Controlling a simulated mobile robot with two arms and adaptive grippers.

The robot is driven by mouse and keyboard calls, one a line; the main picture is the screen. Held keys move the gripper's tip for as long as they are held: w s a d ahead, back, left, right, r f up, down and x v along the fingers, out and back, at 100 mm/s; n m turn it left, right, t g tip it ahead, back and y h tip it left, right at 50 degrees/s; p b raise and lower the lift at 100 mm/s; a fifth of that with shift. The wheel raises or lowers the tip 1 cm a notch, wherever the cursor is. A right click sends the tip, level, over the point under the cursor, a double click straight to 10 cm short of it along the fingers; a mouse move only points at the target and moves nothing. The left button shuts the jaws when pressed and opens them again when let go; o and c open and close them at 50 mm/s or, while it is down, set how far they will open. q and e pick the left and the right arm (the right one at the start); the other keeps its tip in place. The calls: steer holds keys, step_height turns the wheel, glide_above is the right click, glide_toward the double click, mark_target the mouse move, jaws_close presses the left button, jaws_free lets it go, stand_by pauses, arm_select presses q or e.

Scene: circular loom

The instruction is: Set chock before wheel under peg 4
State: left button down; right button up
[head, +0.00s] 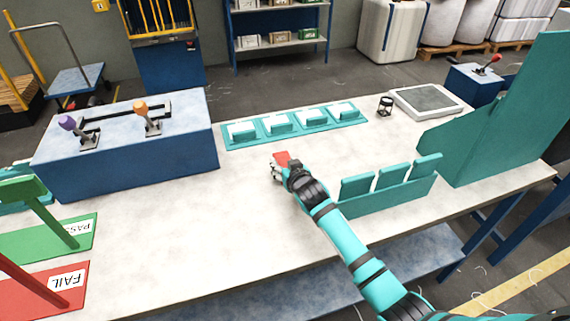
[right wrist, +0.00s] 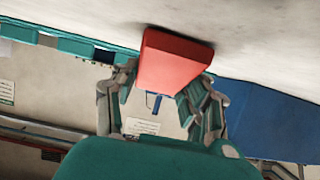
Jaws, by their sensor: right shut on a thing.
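A red block (head: 282,158), perhaps the chock, is at the tip of my right gripper (head: 277,172) over the middle of the white table in the head view. In the right wrist view the red block (right wrist: 172,62) sits between the two fingers of my right gripper (right wrist: 160,92), which is shut on it. The block is close to the pale table surface; I cannot tell whether it touches. I cannot make out a wheel or a peg marked 4. My left gripper is not in view.
A teal tray row (head: 290,124) with several white-topped pads lies behind the gripper. A teal rack (head: 390,188) with three upright plates stands right of it. A blue box (head: 130,155) with two levers stands left.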

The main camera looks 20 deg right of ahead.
steer(key=shift+f, duration=0.1)
steer(key=o, duration=1.3)
